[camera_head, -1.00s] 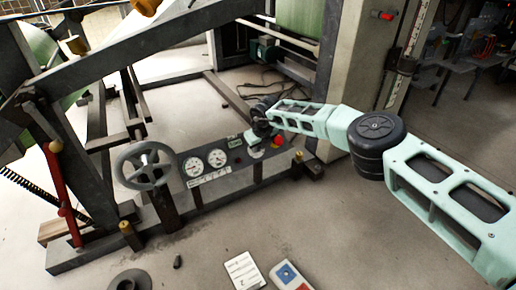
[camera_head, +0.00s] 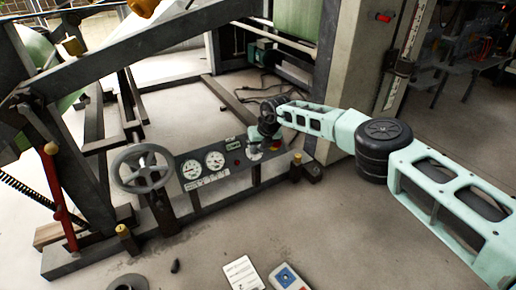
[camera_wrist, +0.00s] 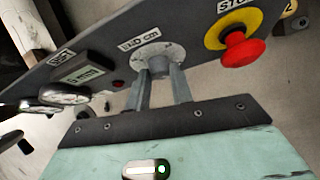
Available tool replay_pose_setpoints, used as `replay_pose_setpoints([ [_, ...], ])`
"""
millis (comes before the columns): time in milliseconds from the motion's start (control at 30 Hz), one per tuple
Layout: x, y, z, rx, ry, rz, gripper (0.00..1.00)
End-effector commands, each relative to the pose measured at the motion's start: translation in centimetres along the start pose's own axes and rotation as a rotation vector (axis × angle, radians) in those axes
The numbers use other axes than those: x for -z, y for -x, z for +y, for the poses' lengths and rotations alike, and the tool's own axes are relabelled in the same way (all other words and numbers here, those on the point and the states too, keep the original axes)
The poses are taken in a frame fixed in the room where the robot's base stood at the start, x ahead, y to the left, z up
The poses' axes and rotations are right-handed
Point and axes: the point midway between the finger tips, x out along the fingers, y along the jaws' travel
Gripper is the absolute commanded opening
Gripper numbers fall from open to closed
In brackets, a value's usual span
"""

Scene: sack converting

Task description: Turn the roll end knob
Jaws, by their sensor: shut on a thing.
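The roll end knob (camera_wrist: 158,64) is a grey knob on a pale round dial, under a label ending in "ND cm", on the dark control panel (camera_wrist: 190,35). In the wrist view my gripper (camera_wrist: 160,78) has one finger on each side of the knob, closed on it. In the head view my gripper (camera_head: 264,134) is over the right part of the panel, and the knob is mostly hidden behind it; part of the pale dial (camera_head: 254,153) shows.
A red stop button (camera_wrist: 243,49) on a yellow ring sits close to the right of the knob. A small display (camera_wrist: 80,76) and gauges (camera_head: 215,160) lie to the left. A grey handwheel (camera_head: 143,168) stands further left.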

Motion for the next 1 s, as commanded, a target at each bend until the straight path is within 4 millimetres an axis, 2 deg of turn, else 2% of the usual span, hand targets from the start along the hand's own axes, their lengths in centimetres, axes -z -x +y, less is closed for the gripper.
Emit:
replay_pose_setpoints([
  [100,0.2,-0.1,-0.1,0.001,-0.001,0.004,0.0],
  [133,0.2,-0.1,-0.1,0.001,-0.001,0.004,0.31],
  [200,0.1,-0.1,-0.1,0.001,-0.001,0.004,0.44],
  [467,0.1,0.0,0.0,0.001,0.0,0.001,0.44],
  [633,-0.2,1.2,0.0,0.001,0.001,0.0,0.44],
  [767,-0.2,3.1,-0.1,0.002,0.003,0.0,0.44],
  [1000,-0.3,8.4,0.0,0.002,0.002,0.0,0.44],
])
